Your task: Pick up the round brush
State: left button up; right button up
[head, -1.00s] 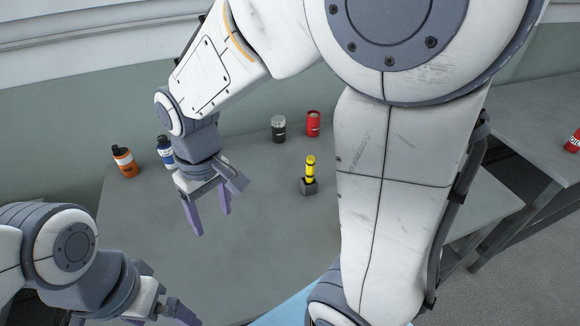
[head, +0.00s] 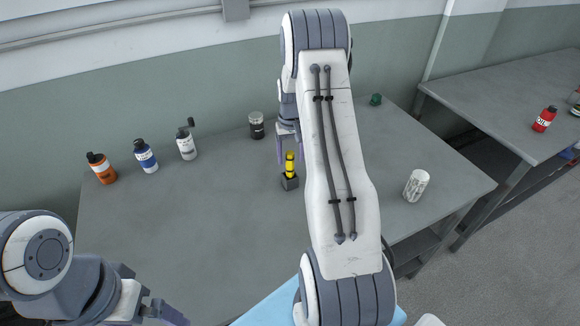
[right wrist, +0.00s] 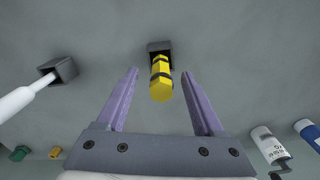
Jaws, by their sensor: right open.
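A yellow handle with black bands (head: 290,164), which I take for the round brush, stands in a dark grey block (head: 290,183) on the table; no bristles show. My right gripper (head: 288,150) is just above and behind it, partly hidden by my forearm. In the right wrist view the gripper is open and the yellow handle (right wrist: 160,82) shows between its two purple fingers, apart from both. The block (right wrist: 159,47) lies beyond the handle's end. My left gripper (head: 160,312) is low at the bottom left, partly cut off.
Orange (head: 101,168), blue (head: 146,156) and white (head: 186,144) bottles stand at the back left, near a dark jar (head: 256,126). A white patterned cylinder (head: 416,185) stands at the right. The right wrist view shows another block (right wrist: 58,69) holding a white shaft (right wrist: 25,99). The table's left middle is clear.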

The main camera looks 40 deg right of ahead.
aim_at(290, 167)
jog(key=shift+w+f+p, duration=0.1)
jog(key=shift+f+p, duration=0.4)
jog(key=shift+f, duration=0.15)
notch_tip(290, 167, down, 3)
jog(key=shift+w+f+p, duration=0.15)
jog(key=shift+f+p, duration=0.05)
jog(key=shift+p, duration=0.55)
jog(key=shift+f, duration=0.4)
grip_shut()
